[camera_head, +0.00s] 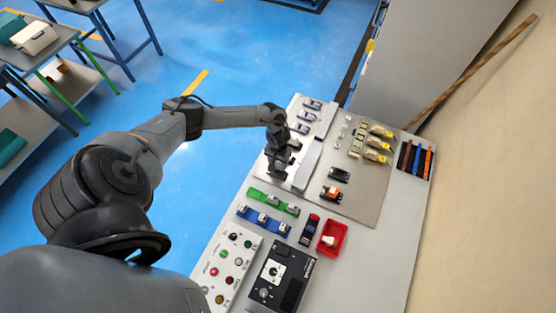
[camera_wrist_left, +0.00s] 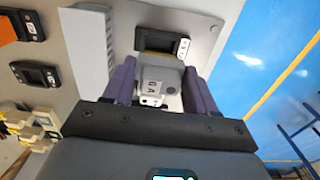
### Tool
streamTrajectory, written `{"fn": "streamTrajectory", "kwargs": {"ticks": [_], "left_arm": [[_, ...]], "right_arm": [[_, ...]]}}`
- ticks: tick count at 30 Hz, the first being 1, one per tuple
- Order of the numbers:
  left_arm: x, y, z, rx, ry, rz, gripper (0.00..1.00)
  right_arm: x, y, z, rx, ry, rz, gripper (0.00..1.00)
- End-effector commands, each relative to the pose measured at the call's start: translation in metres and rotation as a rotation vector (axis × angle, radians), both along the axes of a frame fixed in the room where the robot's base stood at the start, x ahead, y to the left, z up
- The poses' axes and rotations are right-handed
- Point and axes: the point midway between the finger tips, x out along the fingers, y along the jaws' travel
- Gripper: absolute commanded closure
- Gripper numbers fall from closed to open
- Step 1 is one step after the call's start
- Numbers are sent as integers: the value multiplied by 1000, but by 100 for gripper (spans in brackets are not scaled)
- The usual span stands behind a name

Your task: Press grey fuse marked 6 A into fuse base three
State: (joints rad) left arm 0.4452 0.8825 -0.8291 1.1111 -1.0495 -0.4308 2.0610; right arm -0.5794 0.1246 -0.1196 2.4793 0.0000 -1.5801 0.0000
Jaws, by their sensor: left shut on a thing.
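My left gripper (camera_head: 280,160) is over the left part of the grey panel, arm reaching in from the left. In the left wrist view its purple fingers (camera_wrist_left: 158,90) are shut on a grey fuse marked 6 A (camera_wrist_left: 155,82). Just beyond the fuse is a dark fuse base (camera_wrist_left: 163,42) with a white label; whether they touch I cannot tell, nor its number. In the head view, several fuse bases (camera_head: 306,115) stand in a row up the panel from the gripper. The gripper hides the row's lower end and the held fuse there. My right gripper is not in view.
A long grey duct (camera_head: 312,155) runs right of the gripper. Green (camera_head: 273,202) and blue (camera_head: 264,220) holders carry small white-topped parts. Nearby are a red bin (camera_head: 332,238), a button panel (camera_head: 225,263) and a black dial box (camera_head: 280,275). Yellowish parts (camera_head: 378,143) stand at right.

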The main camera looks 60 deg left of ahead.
Motion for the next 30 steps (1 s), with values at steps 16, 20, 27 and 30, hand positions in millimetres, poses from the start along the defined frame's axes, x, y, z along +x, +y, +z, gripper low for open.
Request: {"fn": "streamTrajectory", "kwargs": {"ticks": [16, 20, 27, 30], "left_arm": [[0, 0, -37, 0, 0, 1, 74], [0, 0, -38, 0, 0, 0, 74], [0, 0, -38, 0, 0, 0, 74], [0, 0, -38, 0, 0, 0, 74]], "right_arm": [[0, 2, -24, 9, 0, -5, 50], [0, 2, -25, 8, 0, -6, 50], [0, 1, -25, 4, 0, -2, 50], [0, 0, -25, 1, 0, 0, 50]]}}
